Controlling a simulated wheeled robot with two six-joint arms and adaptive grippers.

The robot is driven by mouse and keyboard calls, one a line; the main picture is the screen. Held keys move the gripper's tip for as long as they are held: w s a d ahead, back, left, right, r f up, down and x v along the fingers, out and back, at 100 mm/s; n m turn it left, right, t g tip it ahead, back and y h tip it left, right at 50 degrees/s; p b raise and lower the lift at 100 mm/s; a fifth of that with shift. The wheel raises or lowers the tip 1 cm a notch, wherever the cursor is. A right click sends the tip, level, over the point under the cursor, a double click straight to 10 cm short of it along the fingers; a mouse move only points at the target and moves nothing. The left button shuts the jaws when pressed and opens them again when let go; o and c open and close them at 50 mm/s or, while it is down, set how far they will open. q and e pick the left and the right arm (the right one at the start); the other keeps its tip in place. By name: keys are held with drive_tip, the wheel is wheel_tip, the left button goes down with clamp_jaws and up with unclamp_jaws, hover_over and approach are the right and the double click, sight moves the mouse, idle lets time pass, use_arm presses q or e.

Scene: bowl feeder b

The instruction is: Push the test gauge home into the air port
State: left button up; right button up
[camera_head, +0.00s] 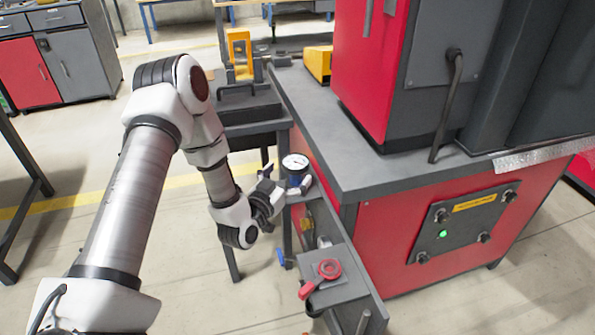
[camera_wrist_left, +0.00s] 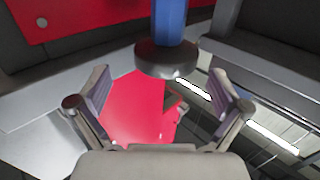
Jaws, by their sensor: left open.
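The test gauge (camera_head: 295,162) has a white round dial and a blue body, and looks upright beside the grey bench top. In the left wrist view its blue stem (camera_wrist_left: 170,18) ends in a dark round collar (camera_wrist_left: 167,60). My left gripper (camera_head: 287,182) is open at the gauge in the head view. In the wrist view the open fingers (camera_wrist_left: 160,92) spread to either side of the collar, with gaps and no grip on it. I cannot make out the air port or how deep the gauge sits. My right gripper is not in view.
A grey bracket with a red handle valve (camera_head: 328,268) stands below the gauge. The red machine with its grey bench top (camera_head: 385,170) is close on the right. A control panel (camera_head: 465,225) shows a green light. Open floor lies at the left.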

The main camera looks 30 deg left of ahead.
sight(295, 161)
use_arm(q)
drive_tip(key=w, duration=0.2)
drive_tip(key=w+a, duration=0.1)
drive_tip(key=w, duration=0.1)
drive_tip(key=shift+w, duration=0.5)
drive_tip(key=c, duration=1.3)
drive_tip(key=shift+r, duration=0.15)
